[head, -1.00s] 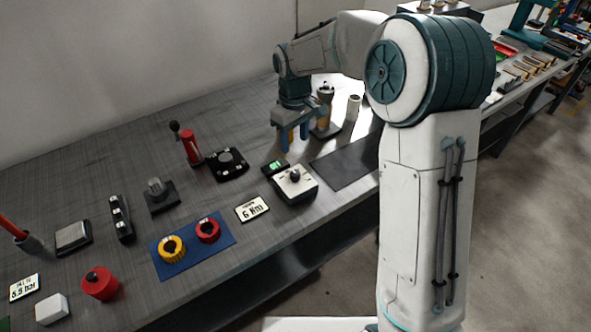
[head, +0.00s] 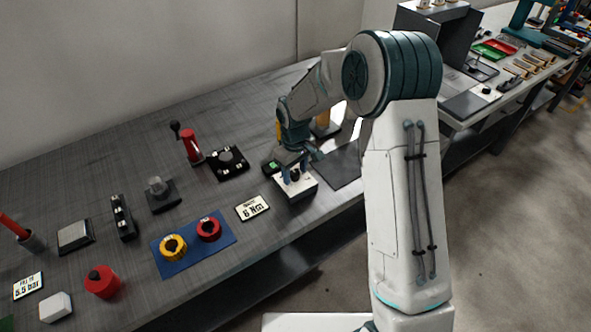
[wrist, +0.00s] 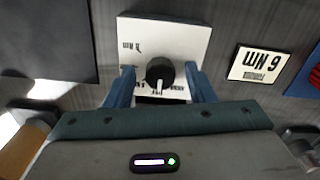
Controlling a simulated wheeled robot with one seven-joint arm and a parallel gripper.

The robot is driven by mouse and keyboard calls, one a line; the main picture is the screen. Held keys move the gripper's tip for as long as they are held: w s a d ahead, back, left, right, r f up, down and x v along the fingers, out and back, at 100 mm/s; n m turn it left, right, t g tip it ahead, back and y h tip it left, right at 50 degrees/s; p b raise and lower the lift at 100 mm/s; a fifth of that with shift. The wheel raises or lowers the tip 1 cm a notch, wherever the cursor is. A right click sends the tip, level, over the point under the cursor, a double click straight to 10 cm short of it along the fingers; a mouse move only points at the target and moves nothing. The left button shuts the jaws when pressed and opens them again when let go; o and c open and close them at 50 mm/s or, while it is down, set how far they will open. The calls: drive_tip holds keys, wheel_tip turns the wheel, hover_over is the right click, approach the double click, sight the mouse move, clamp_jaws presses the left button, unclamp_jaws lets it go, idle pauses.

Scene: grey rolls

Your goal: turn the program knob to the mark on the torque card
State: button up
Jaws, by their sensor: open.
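The program knob (wrist: 160,73) is black and round. It sits on a white-topped box (head: 312,187), whose white face (wrist: 190,38) also shows in the wrist view. A white pointer line on the knob points down in the wrist view, toward my palm. Small inverted labels stand at the face's upper left and lower edge, too small to read surely. The torque card (head: 252,208) lies left of the box; it reads 6 Nm, inverted in the wrist view (wrist: 260,64). My gripper (wrist: 159,70) is open, with one blue finger on either side of the knob, apparently apart from it; it hides part of the box in the head view (head: 296,176).
A small black box with a green display (head: 271,166) stands close behind the knob box. A dark mat (head: 342,167) lies to its right. A blue mat (head: 195,258) carries a yellow ring and a red ring. A black base (head: 228,162) and a red lever tool (head: 191,146) stand further back.

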drive_tip(key=c, duration=1)
drive_tip(key=shift+o, duration=0.2)
drive_tip(key=shift+m+b, duration=0.35)
drive_tip(key=shift+m, duration=0.05)
drive_tip(key=m+b, duration=0.1)
drive_tip(key=m, duration=0.1)
drive_tip(key=shift+f+m+b, duration=0.1)
drive_tip(key=shift+m+b, duration=0.3)
drive_tip(key=m+b, duration=0.1)
drive_tip(key=m, duration=0.2)
drive_tip(key=shift+m, duration=0.3)
drive_tip(key=m+b, duration=0.1)
drive_tip(key=m, duration=0.3)
drive_tip(key=shift+m, duration=0.3)
drive_tip(key=shift+w+r+m+b, duration=0.1)
drive_tip(key=shift+m+b, duration=0.1)
drive_tip(key=shift+m, duration=0.75)
drive_tip(key=shift+r+m+b, duration=0.1)
drive_tip(key=shift+m+b, duration=0.05)
drive_tip(key=shift+m, duration=0.8)
